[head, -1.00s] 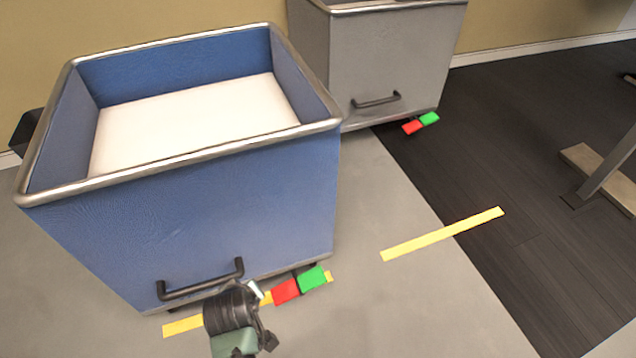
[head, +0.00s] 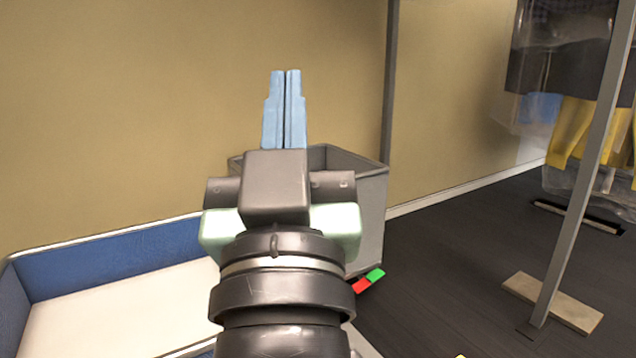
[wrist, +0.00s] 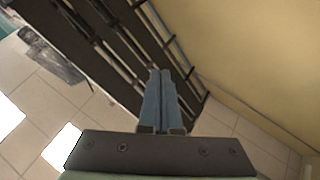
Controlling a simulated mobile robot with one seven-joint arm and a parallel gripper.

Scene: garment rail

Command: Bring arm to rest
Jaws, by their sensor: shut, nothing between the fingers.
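My gripper (head: 286,74) is raised in the middle of the head view, its two blue fingers pointing up and pressed together. It is shut and empty. In the wrist view the closed blue fingers (wrist: 160,75) also meet with nothing between them. My arm and gripper hide much of the grey bin behind them in the head view.
A blue bin (head: 110,258) with a white floor is at lower left. A grey bin (head: 372,215) stands behind my arm, with red and green tabs (head: 368,281) at its foot. A rail post (head: 580,180) and hanging garments (head: 575,125) are at right.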

